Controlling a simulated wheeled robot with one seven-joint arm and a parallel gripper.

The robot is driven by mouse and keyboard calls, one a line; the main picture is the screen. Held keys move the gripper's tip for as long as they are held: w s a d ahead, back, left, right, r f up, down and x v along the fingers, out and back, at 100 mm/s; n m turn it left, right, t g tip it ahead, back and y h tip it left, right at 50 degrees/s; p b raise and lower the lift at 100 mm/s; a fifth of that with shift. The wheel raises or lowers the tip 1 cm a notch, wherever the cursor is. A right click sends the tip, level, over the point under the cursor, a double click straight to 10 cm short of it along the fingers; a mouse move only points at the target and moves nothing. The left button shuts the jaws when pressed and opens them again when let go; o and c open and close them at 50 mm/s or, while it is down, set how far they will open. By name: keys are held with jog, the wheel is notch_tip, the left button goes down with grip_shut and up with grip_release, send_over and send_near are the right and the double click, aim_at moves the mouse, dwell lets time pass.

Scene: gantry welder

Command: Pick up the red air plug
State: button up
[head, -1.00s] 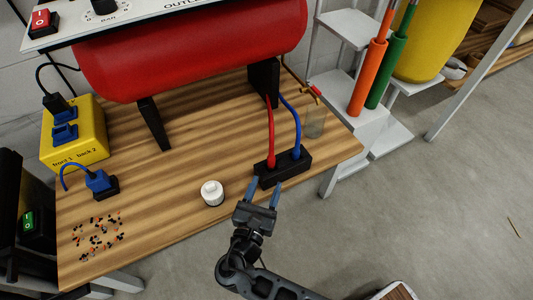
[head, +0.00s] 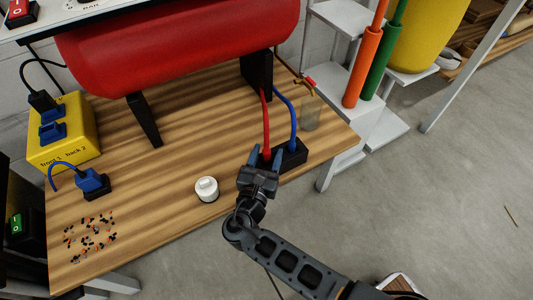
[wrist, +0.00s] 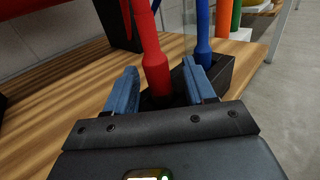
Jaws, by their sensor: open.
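The red air plug (wrist: 154,75) stands upright in a black holder block (head: 292,156) on the wooden table, with its red hose (head: 266,115) rising behind. In the wrist view the red plug stands between the two blue fingers of my gripper (wrist: 160,90), which are apart and not closed on it. In the head view my gripper (head: 265,158) is at the holder's left end and hides the lower part of the red plug. A blue plug (wrist: 203,40) stands in the same holder to the right of my right finger, with a blue hose (head: 292,118).
A white round knob-like object (head: 207,189) stands left of my gripper. A red tank (head: 180,45) is behind the holder. A clear cup (head: 310,117) is behind right. A yellow box (head: 64,135) and small scattered bits (head: 90,237) are at the left.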

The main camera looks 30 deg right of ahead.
jog(key=shift+c, duration=0.5)
grip_shut()
jog(key=shift+r, duration=0.15)
